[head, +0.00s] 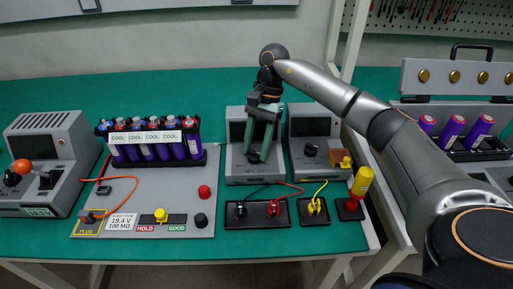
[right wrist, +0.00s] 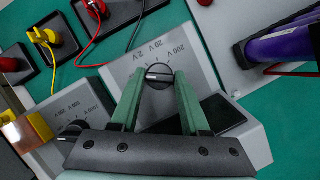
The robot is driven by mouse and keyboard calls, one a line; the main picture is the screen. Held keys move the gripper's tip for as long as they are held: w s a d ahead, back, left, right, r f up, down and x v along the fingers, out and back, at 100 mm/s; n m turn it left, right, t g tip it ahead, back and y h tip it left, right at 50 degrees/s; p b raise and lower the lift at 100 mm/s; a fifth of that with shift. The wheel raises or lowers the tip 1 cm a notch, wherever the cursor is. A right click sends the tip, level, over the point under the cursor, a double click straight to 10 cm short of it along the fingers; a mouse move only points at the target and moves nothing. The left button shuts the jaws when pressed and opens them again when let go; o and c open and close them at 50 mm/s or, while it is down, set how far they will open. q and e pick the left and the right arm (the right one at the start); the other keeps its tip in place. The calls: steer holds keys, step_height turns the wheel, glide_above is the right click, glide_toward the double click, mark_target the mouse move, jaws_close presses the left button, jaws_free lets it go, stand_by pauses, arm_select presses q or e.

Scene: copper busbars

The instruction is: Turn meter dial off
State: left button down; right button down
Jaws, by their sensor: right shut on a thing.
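The voltage meter (head: 236,165) is a grey box with a dark screen, left of a similar meter. Its round black dial (right wrist: 159,77) has a white pointer line and sits below printed 2 V, 20 V and 200 V marks in the right wrist view. My right gripper (head: 262,148) reaches down in front of this meter. Its two green fingers stand on either side of the dial and are shut on it. In the head view the fingers partly cover the dial. An off mark cannot be made out. My left gripper is not in view.
A second meter (head: 318,130) with its own dial (head: 311,149) stands close on the right. Black terminal blocks with red, black and yellow leads (head: 274,209) lie in front. A battery rack (head: 150,140) stands to the left. Green bench is free behind.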

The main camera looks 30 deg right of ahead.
steer(key=shift+n, duration=0.4)
steer(key=shift+c, duration=1.9)
jaws_free()
steer(key=shift+w+d+r, duration=0.1)
steer(key=shift+r, duration=0.15)
steer(key=p+v, duration=0.2)
steer(key=v, duration=1)
